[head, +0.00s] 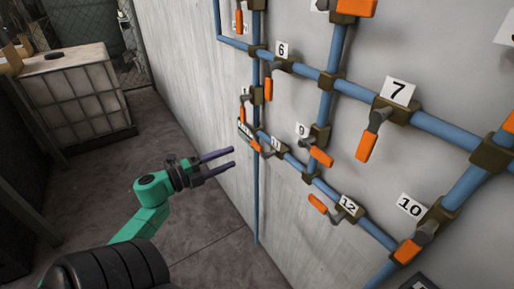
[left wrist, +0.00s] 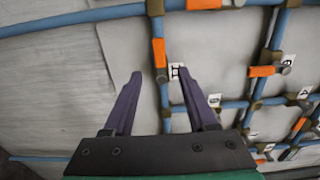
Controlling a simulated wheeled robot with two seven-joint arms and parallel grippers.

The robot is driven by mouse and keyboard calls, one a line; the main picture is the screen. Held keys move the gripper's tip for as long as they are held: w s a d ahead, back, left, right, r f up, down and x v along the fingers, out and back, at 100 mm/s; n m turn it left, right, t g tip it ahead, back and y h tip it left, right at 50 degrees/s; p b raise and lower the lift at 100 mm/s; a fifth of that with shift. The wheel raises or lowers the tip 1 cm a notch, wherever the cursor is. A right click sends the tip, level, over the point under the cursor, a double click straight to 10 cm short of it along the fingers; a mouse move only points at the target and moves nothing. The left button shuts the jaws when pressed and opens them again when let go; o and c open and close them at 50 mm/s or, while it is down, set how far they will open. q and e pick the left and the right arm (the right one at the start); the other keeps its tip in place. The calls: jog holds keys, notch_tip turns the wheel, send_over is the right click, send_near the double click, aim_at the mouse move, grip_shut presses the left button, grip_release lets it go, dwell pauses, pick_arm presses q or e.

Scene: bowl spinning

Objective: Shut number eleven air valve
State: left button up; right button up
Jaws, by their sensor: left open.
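The number 11 tag (head: 276,144) is on the lower blue pipe run on the wall, and it shows sideways in the left wrist view (left wrist: 176,71). Beside it is the valve's orange handle (head: 255,146). In the left wrist view this handle (left wrist: 159,52) lines up with the blue pipe. My left gripper (head: 232,157) is open and empty, its two purple fingers pointing at the wall, just left of the handle in the head view. In the left wrist view the handle lies ahead, between and beyond the fingertips (left wrist: 160,72). No contact shows. My right gripper is out of view.
Other valves with orange handles crowd the pipes: number 9 (head: 320,156), number 12 (head: 318,203), number 6 (head: 268,88), number 7 (head: 367,146) and number 10 (head: 407,250). A caged white tank (head: 80,95) stands at the back left. The floor left of the wall is clear.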

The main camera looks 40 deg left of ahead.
aim_at(255, 148)
pick_arm(q)
jog(key=x, duration=1.1)
jog(key=shift+p, duration=0.3)
jog(key=shift+c, duration=0.3)
grip_shut()
dwell(0.3)
